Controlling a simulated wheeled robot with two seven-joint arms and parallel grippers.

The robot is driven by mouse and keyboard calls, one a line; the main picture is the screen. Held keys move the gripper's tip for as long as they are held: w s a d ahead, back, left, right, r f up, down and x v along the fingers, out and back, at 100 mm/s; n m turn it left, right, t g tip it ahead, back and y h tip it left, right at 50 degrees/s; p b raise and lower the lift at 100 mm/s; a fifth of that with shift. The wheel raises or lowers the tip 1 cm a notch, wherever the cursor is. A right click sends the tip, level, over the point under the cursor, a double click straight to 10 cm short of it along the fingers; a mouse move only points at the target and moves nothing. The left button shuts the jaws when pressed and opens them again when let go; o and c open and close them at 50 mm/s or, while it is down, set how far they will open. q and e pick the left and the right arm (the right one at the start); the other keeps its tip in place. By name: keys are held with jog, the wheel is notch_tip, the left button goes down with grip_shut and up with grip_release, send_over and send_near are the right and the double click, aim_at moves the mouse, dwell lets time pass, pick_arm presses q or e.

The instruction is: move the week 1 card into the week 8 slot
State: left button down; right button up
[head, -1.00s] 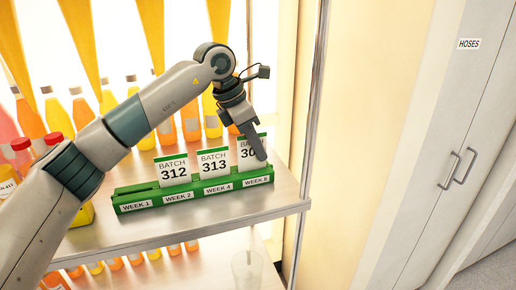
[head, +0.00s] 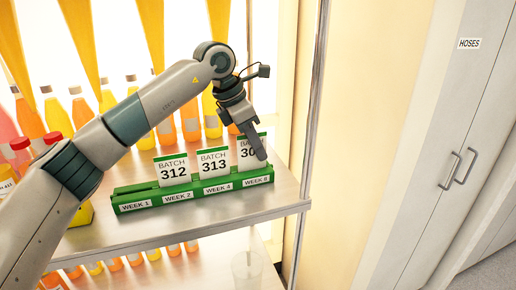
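A green card rack (head: 151,204) stands on the metal shelf, with slots labelled WEEK 1, WEEK 2, WEEK 4 and WEEK 8. The WEEK 1 slot (head: 135,194) is empty. A white card with a green top edge, its number starting 30 (head: 244,157), stands upright at the WEEK 8 slot (head: 258,181). My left gripper (head: 259,148) points down at this card, and its finger covers the card's right part and last digit. Whether it is shut on the card cannot be told. My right gripper is out of view.
The BATCH 312 card (head: 175,170) stands at WEEK 2 and the BATCH 313 card (head: 213,163) at WEEK 4. Juice bottles (head: 190,118) line the shelf behind. A metal post (head: 312,120) rises right of the rack. The shelf front (head: 200,232) is clear.

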pick_arm(q)
jog(key=shift+f+b, duration=0.6)
jog(key=shift+f, duration=0.1)
jog(key=c, duration=1.9)
grip_release()
jog(key=shift+c, duration=0.2)
jog(key=shift+a+r, duration=0.2)
jog(key=shift+r, duration=0.2)
jog(key=b+v, duration=0.3)
jog(key=v, duration=0.7)
jog(key=shift+s+a+r+b, duration=0.1)
jog(key=shift+a+r+b, duration=0.15)
jog(key=shift+r, duration=0.3)
